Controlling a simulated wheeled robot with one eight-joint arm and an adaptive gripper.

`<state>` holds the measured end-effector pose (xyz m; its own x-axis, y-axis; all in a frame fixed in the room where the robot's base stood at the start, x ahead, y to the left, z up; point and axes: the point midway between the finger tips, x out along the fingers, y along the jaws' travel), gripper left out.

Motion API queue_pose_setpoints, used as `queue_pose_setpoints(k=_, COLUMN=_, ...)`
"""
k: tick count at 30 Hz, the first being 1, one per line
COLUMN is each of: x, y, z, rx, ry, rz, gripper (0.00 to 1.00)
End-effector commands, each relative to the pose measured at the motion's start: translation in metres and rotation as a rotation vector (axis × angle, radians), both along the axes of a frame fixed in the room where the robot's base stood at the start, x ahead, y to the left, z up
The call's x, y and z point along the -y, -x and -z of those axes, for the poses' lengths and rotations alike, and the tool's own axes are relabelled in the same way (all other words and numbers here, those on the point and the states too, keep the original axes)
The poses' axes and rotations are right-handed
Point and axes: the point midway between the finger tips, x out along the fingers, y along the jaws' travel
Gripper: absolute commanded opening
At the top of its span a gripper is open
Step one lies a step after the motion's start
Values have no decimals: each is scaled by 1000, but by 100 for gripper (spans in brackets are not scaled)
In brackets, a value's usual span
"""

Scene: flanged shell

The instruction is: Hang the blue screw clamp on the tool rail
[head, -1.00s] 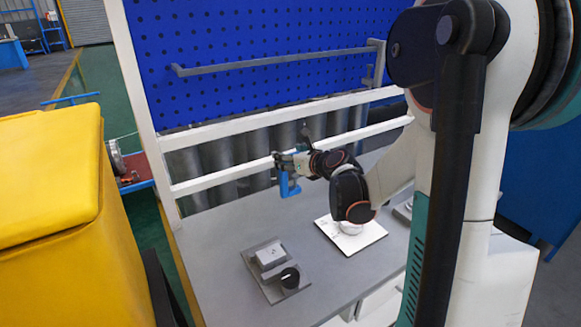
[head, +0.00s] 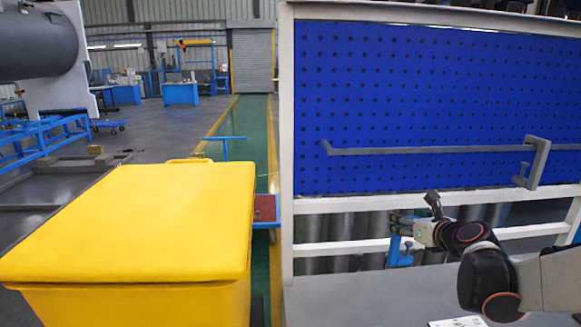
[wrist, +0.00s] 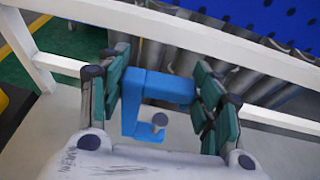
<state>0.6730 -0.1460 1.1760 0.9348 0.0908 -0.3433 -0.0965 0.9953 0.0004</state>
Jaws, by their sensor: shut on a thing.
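The blue screw clamp (head: 396,252) is held in my gripper (head: 401,222), below the rail and in front of the lower white frame bars. In the wrist view the C-shaped clamp (wrist: 128,112) sits between the teal fingers of my gripper (wrist: 163,84), its upper bar spanning them. A round grey screw end shows inside its opening, which faces right in that view. The tool rail (head: 430,150) is a grey horizontal bar in front of the blue pegboard. Its left end is free and slightly upturned. The clamp is apart from the rail.
A grey C-shaped piece (head: 536,162) is on the rail toward the right. White frame bars (head: 345,203) cross below the pegboard (head: 400,95). The grey bench (head: 350,300) is clear at left. A yellow bin (head: 130,220) stands left of the bench.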

Motion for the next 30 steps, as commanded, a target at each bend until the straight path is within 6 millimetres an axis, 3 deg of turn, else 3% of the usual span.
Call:
queue_pose_setpoints(k=1, x=-22, y=3, z=12, rx=0, ry=0, rz=-30, gripper=0)
queue_pose_setpoints(k=6, x=-84, y=22, z=45, rx=1, ry=0, rz=-114, gripper=0)
queue_pose_setpoints(k=12, x=-132, y=43, z=68, rx=1, ry=0, rz=-184, gripper=0)
queue_pose_setpoints(k=18, x=-146, y=52, z=75, rx=1, ry=0, rz=-204, gripper=0)
queue_pose_setpoints(k=30, x=-145, y=52, z=74, rx=1, ry=-1, rz=-203, gripper=0)
